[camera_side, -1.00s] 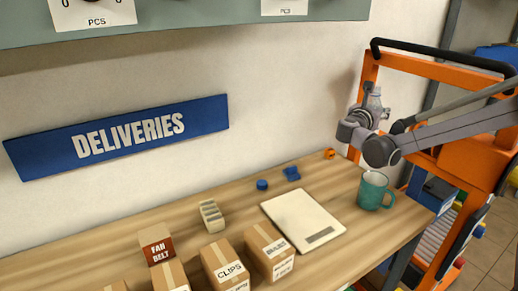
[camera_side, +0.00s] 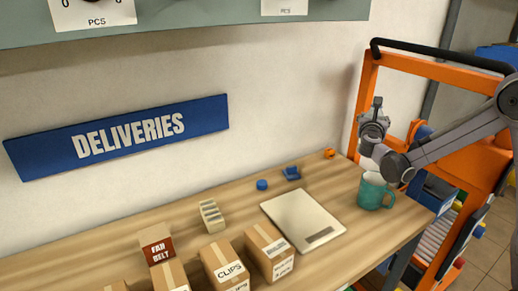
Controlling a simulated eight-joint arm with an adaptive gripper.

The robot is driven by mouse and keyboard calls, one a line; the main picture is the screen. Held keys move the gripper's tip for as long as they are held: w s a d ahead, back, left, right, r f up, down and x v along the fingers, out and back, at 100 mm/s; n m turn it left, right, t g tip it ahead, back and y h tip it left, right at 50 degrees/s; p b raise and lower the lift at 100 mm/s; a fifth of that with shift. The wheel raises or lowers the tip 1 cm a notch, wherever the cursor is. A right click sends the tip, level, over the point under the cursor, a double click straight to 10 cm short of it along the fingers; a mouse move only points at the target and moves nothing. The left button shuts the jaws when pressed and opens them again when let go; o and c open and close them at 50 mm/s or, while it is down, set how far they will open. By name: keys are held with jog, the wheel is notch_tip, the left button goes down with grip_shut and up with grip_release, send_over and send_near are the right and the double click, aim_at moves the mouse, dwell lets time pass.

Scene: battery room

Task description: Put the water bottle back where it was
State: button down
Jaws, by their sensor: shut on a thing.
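My gripper (camera_side: 374,122) is at the right, above the back right end of the wooden bench, in front of the wall and the orange frame. It is shut on the water bottle. The bottle is too small and too covered by the gripper and wrist to make out clearly. The gripper is raised above the bench top, behind and above a teal mug (camera_side: 373,195). My wrist covers part of the mug's top edge in this view.
A white flat board (camera_side: 292,213) lies left of the mug. Small blue pieces (camera_side: 262,185) and an orange item (camera_side: 329,154) lie near the wall. Several cardboard boxes (camera_side: 222,262) stand at the front. An orange frame (camera_side: 365,85) rises at the right. Bench space between is clear.

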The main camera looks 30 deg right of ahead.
jog(key=w+a+f, duration=0.7)
jog(key=w+f, duration=0.1)
jog(key=f, duration=0.2)
jog(key=shift+w+a+f, duration=0.15)
jog(key=shift+f, duration=0.2)
jog(key=shift+f, duration=0.15)
jog(key=shift+c, duration=2)
grip_release()
